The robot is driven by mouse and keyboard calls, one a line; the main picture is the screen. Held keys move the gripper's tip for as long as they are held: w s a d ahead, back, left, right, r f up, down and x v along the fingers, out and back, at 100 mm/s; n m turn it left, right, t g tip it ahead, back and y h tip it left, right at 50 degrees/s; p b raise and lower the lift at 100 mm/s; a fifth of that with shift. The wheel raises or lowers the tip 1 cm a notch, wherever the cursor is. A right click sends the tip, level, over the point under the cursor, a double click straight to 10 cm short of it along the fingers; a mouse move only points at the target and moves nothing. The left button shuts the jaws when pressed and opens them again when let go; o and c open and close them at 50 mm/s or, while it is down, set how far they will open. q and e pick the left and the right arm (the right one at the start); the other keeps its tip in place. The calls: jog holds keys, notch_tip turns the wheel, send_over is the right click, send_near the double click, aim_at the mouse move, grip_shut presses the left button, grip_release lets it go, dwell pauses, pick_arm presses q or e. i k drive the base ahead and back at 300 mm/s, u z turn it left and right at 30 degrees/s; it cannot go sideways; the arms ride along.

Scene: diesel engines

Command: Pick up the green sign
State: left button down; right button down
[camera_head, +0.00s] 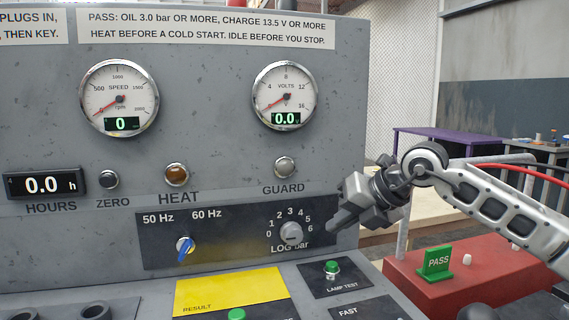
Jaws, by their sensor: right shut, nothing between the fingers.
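My right gripper (335,226) is shut and empty. It is in front of the grey control panel, just right of the LOG bar dial, up and to the left of the sign and clear of it. My left gripper does not show.
The grey control panel (215,150) fills the left and middle, with gauges, knobs and the LOG bar dial (291,233). A green LAMP TEST button (332,267) sits below my gripper. A small white peg (467,259) stands right of the sign. A purple table (450,136) is behind.

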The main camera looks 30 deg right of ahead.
aim_at(435, 268)
jog(key=k, duration=1.5)
